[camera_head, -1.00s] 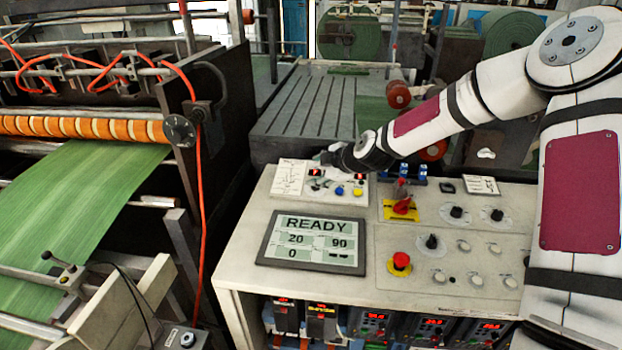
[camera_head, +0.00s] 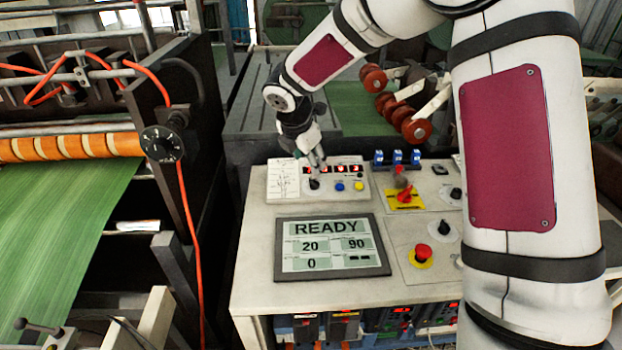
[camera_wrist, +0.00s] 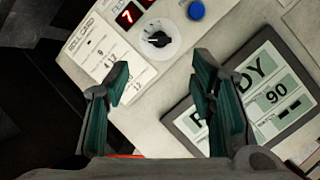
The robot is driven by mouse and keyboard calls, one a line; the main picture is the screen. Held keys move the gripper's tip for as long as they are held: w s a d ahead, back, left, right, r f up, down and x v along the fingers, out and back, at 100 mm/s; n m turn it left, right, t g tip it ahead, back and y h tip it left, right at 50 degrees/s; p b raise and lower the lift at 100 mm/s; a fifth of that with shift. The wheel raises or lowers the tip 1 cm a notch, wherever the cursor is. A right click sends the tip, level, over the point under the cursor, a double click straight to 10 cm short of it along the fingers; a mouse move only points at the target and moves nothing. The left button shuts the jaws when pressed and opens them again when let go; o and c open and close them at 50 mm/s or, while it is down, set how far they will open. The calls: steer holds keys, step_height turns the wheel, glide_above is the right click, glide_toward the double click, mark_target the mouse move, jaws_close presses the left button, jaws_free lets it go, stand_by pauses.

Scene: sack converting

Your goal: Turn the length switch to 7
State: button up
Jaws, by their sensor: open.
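A small black rotary knob on a white round dial, the likely length switch (camera_head: 314,184), sits on the small raised panel at the back left of the console. The dial marks are too small to read. My gripper (camera_head: 316,160) points down just above and behind the knob. It is open and empty in the wrist view (camera_wrist: 161,75), with a clear gap between its dark green finger pads and no visible contact with the knob.
A blue button (camera_head: 340,186) and a yellow button sit right of the knob, and a printed card (camera_head: 284,180) left of it. A READY screen (camera_head: 331,246) lies in front. A red-yellow switch (camera_head: 404,196) and a red stop button (camera_head: 421,252) are to the right.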

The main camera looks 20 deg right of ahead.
mark_target(313, 181)
steer(key=x, duration=1)
steer(key=shift+w+f+p, duration=0.1)
steer(key=shift+f+p, duration=0.2)
steer(key=shift+p, duration=0.1)
steer(key=shift+c, duration=0.2)
steer(key=c, duration=1.1)
